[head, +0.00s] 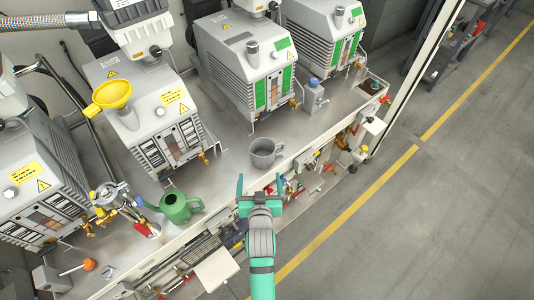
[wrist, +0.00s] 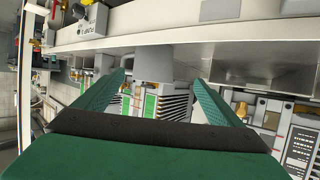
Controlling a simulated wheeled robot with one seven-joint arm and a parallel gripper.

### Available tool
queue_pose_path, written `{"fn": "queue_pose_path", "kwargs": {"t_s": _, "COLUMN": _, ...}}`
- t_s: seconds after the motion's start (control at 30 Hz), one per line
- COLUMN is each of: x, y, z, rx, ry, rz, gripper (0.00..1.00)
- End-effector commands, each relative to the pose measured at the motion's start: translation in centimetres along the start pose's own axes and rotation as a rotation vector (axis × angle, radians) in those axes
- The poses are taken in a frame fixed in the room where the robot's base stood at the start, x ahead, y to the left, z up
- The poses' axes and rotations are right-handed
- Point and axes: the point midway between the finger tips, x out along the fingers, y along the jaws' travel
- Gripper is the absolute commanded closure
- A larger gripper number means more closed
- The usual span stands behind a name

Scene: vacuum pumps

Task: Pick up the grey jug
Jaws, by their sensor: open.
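The grey jug (head: 263,154) stands upright on the metal bench near its front edge, in the middle of the head view. My gripper (head: 259,184) is open and empty just in front of the jug, its two green fingers spread and pointing at it. In the wrist view, which looks upside down, the grey jug (wrist: 153,66) shows beyond and between the fingers of my gripper (wrist: 158,82). The fingers look apart from the jug. Part of the jug lies outside what the wrist view makes clear.
A green jug (head: 180,207) stands on the bench (head: 226,168) to the left. Large grey pumps (head: 243,62) line the back, one with a yellow funnel (head: 110,95) on it. Valves and pipes (head: 345,140) run below the bench front. The floor (head: 440,190) at right is clear.

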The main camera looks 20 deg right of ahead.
Motion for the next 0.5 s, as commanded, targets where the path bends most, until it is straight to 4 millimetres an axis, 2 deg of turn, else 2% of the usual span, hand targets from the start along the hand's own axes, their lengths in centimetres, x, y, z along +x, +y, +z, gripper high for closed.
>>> {"fn": "queue_pose_path", "kwargs": {"t_s": 0.03, "x": 0.9, "y": 0.5, "z": -0.9, "rx": 0.001, "ry": 0.000, "rz": 0.010, "gripper": 0.10}}
{"fn": "queue_pose_path", "kwargs": {"t_s": 0.2, "x": 2.4, "y": 1.5, "z": -2.2, "rx": 0.001, "ry": -0.011, "rz": 0.026, "gripper": 0.10}}
{"fn": "queue_pose_path", "kwargs": {"t_s": 0.5, "x": 6.4, "y": 1.6, "z": -2.3, "rx": 0.002, "ry": -0.013, "rz": 0.027, "gripper": 0.10}}
